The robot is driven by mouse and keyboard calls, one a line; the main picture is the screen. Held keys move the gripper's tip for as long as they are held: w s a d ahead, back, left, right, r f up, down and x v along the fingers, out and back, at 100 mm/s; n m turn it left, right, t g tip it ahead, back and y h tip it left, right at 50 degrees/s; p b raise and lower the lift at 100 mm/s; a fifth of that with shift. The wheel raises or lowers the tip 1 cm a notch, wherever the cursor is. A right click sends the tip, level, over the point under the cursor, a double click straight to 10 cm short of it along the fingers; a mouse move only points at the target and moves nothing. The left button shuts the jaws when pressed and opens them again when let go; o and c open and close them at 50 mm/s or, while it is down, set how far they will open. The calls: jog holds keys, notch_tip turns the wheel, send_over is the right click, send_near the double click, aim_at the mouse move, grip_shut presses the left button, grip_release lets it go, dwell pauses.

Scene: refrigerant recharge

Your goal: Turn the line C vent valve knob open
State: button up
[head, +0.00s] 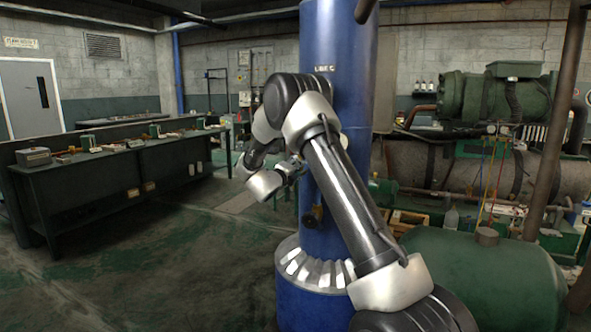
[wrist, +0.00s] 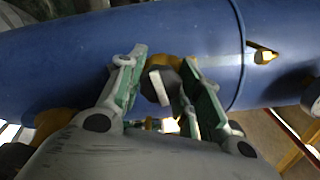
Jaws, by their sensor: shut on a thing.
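The blue vertical pipe (head: 338,150) carries a label that seems to read LINE C in the head view, and it fills the upper part of the wrist view (wrist: 70,65). My gripper (head: 297,165) is against the left side of this pipe. In the wrist view my gripper (wrist: 165,75) has its two green-and-grey fingers on either side of the dark valve knob (wrist: 158,86) and is shut on it. The knob has a pale flat end and sits in front of a brass fitting on the pipe. In the head view the knob is hidden behind my gripper.
A long dark workbench (head: 110,180) with small items stands at left. A green tank (head: 480,275) is at lower right, with green machinery (head: 490,97) behind. The floor between bench and pipe is clear.

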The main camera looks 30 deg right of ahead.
jog(key=n, duration=0.4)
jog(key=shift+n, duration=0.3)
jog(key=n, duration=0.3)
jog(key=shift+n, duration=0.4)
jog(key=n, duration=0.4)
jog(key=shift+f+n, duration=0.1)
jog(key=shift+n, duration=1.6)
jog(key=o, duration=1)
jog(key=shift+o, duration=0.2)
jog(key=shift+a, duration=0.1)
jog(key=v, duration=1.2)
